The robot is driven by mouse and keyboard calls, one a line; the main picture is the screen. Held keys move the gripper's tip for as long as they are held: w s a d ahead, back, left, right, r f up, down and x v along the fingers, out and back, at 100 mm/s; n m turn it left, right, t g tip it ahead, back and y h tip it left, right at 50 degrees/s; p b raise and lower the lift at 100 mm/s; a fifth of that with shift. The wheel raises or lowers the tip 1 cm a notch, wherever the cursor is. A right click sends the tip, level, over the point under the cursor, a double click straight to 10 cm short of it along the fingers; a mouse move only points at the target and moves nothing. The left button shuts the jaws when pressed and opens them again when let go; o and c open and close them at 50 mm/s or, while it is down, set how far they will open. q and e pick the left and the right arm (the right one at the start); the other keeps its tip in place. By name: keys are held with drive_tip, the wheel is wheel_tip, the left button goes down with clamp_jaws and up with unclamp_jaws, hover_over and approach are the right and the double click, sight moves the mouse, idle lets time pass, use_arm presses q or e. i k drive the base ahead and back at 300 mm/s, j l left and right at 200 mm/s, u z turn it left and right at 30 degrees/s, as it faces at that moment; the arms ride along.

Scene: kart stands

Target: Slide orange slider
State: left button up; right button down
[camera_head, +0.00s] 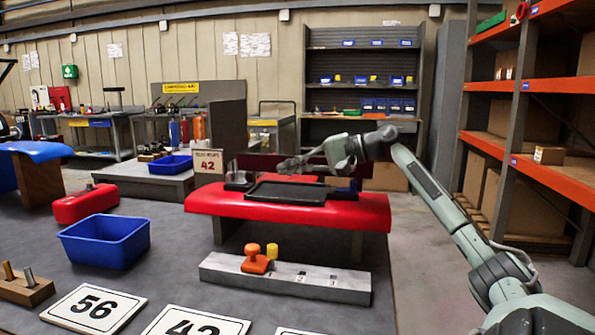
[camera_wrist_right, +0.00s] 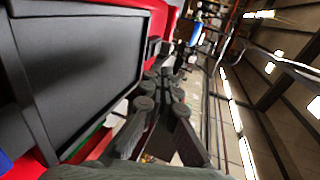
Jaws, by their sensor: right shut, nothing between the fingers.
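The orange slider (camera_head: 256,260) sits near the left end of a grey rail block (camera_head: 335,286) in the head view, in front of the red stand. A yellow knob (camera_head: 272,250) stands just to its right. My right gripper (camera_head: 282,168) is shut and empty, held above the black tray on the red stand, behind and above the slider and apart from it. In the right wrist view my right gripper's fingers (camera_wrist_right: 165,80) are together beside the black tray. The slider does not show in the wrist view. My left gripper is not in view.
A blue bin (camera_head: 105,240), a red canister (camera_head: 85,204) and a peg block (camera_head: 25,289) lie left. Number cards, including 56 (camera_head: 93,308), lie in front.

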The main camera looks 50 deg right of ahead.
sight(254, 262)
drive_tip(key=k, duration=1.5)
